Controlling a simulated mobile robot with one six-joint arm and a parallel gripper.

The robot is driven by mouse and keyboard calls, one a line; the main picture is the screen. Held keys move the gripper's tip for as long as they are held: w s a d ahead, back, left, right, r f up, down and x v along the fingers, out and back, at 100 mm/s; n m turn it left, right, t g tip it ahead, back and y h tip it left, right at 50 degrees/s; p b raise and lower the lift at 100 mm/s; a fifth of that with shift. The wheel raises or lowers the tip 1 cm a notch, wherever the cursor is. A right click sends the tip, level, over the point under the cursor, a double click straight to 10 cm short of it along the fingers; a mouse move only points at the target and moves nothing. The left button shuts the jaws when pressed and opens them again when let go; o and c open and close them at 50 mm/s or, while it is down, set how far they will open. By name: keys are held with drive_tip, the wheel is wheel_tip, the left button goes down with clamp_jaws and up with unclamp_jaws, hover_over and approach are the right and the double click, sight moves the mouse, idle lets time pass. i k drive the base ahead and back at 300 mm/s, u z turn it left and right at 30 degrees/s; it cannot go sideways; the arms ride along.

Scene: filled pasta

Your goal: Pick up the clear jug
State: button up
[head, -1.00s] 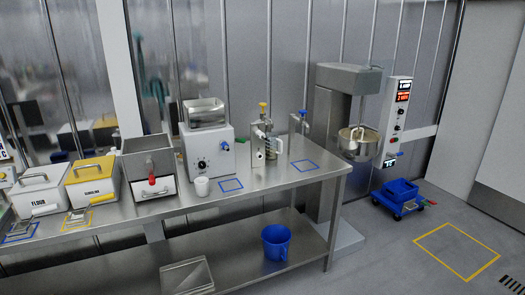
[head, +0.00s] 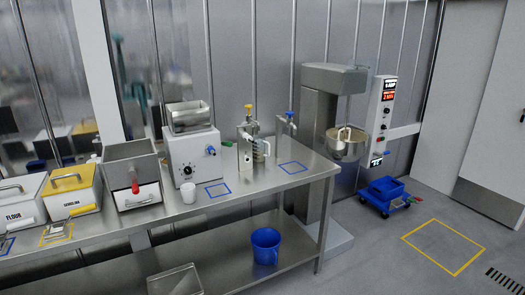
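What looks like the clear jug (head: 261,150) stands on the steel table by the yellow-topped tap (head: 248,124). It is small in the head view, and its handle seems to be on its right side. The tap's metal body overlaps it, so I cannot tell its exact outline or whether it holds anything. My gripper is not in view.
A blue bucket (head: 265,246) stands on the lower shelf. A mixer (head: 325,110) and blue trolley (head: 385,195) stand right; floor there is open.

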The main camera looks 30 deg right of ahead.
sight(258, 149)
drive_tip(key=i, duration=0.85)
drive_tip(key=u, duration=0.05)
